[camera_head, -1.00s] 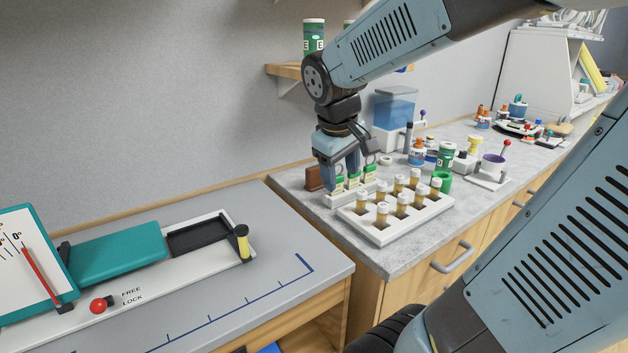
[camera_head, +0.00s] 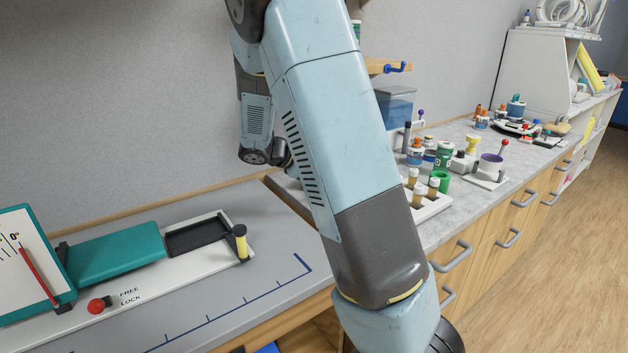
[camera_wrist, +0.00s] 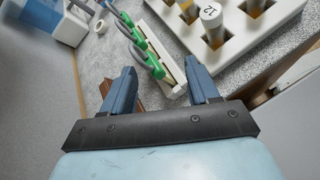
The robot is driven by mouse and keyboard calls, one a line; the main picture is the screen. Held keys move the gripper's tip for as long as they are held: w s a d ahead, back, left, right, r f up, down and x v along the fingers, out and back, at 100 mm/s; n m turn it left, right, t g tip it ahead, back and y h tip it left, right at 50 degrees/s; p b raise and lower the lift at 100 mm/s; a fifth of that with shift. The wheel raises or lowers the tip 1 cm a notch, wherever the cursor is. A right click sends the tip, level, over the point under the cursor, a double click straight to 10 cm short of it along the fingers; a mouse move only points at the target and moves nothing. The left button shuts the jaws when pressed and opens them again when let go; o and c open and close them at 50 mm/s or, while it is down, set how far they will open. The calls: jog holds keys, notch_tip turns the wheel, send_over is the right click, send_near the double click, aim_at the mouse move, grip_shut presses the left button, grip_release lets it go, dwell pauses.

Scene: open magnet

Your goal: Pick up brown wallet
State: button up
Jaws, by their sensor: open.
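My gripper (camera_wrist: 160,66) is open in the wrist view, with its two blue fingers apart and nothing held between them. A small part of a brown object (camera_wrist: 138,90), which looks like the wallet, shows beside the left finger. Most of it is hidden by that finger and the gripper body. In the head view my arm covers both the gripper and the brown object. A white rack with green clips (camera_wrist: 150,60) lies just beyond the fingertips in the wrist view.
A white tray of capped tubes (camera_head: 428,207) stands on the grey counter (camera_head: 462,211), partly behind my arm. A teal-padded measuring board (camera_head: 118,254) lies on the left bench.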

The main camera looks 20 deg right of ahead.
jog(key=w+a+f+n+t+h, duration=0.1)
jog(key=w+f+n+h, duration=0.1)
jog(key=w, duration=0.2)
jog(key=w+a+f+n+t+h, duration=0.1)
jog(key=w+f+n, duration=0.1)
jog(key=w+n, duration=0.1)
jog(key=w+a+f+n+t+h, duration=0.1)
jog(key=w+f+n+t+h, duration=0.1)
jog(key=w, duration=0.3)
jog(key=shift+w+n+h, duration=0.15)
jog(key=shift+n+h, duration=0.15)
jog(key=shift+w+d+f, duration=0.2)
jog(key=shift+d, duration=0.15)
jog(key=shift+w+d, duration=0.1)
jog(key=shift+d, duration=0.3)
jog(key=shift+s+x, duration=0.1)
jog(key=shift+x, duration=1.55)
jog(key=shift+s+x, duration=0.15)
jog(key=shift+x, duration=1.55)
jog(key=shift+f, duration=0.1)
grip_shut()
